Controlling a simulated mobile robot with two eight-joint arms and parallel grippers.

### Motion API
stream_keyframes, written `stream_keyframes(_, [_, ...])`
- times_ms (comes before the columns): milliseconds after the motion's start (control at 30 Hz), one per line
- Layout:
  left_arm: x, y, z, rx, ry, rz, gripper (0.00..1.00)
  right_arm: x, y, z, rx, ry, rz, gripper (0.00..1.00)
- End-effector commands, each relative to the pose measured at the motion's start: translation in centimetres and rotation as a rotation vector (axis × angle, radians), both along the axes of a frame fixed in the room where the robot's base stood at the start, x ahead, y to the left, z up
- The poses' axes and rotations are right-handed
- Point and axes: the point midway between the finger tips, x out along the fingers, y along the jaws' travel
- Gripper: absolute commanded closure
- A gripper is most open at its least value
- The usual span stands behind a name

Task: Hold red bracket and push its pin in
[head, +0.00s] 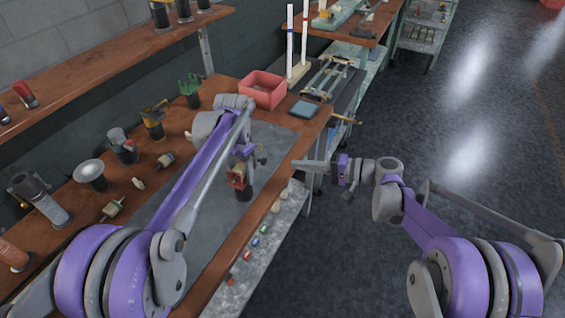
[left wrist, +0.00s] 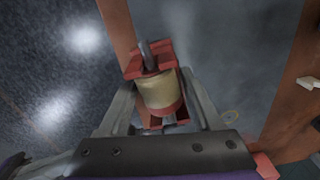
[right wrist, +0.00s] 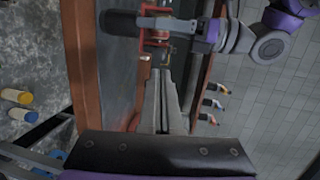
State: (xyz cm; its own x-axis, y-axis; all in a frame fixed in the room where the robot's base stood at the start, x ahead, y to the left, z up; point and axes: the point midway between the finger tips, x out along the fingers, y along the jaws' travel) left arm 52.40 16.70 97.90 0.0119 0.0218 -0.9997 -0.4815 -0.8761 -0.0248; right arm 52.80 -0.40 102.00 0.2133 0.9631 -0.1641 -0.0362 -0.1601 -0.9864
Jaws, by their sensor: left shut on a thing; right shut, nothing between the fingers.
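The red bracket (left wrist: 150,64) sits between the fingers of my left gripper (left wrist: 165,95), with a cream roller (left wrist: 158,90) inside it. A grey pin (left wrist: 148,52) sticks out of the bracket's far side; how deep it sits is unclear. In the head view the bracket (head: 237,179) is held above the workbench's front part by my left gripper (head: 240,168). My right gripper (head: 298,163) is shut and empty, to the right of the bracket and apart from it, pointing at it. In the right wrist view the bracket (right wrist: 155,24) shows beyond the right fingertips (right wrist: 165,72).
The wooden bench (head: 232,262) carries a grey mat (head: 275,150). Several tools and fittings line its back left edge. A red bin (head: 263,90) and a blue box (head: 303,110) stand at the far end. Small coloured items lie on the lower shelf. Open floor lies right.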

Motion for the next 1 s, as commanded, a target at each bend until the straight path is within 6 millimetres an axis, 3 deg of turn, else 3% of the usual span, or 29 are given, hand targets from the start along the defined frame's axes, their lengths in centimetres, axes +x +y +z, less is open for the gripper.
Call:
stream_keyframes(100, [0.0, 0.0, 0.0, 0.000, 0.000, 0.001, 1.00, -0.5, -2.6, 0.4, 0.000, -0.001, -0.004, 1.00])
stream_keyframes(300, [0.0, 0.0, 0.0, 0.001, -0.001, 0.001, 1.00, -1.1, -5.2, 0.9, 0.000, -0.001, -0.002, 1.00])
stream_keyframes(800, [0.0, 0.1, 0.0, 0.002, -0.001, 0.001, 1.00, -1.3, -5.9, 1.0, 0.000, -0.001, 0.000, 1.00])
stream_keyframes(833, [0.0, 0.1, 0.0, 0.002, -0.001, 0.001, 0.32, -1.3, -5.9, 1.0, 0.000, -0.001, 0.000, 1.00])
stream_keyframes(1000, [0.0, 0.1, 0.0, 0.002, -0.001, 0.001, 0.02, -1.3, -5.9, 1.0, 0.000, -0.001, 0.000, 1.00])
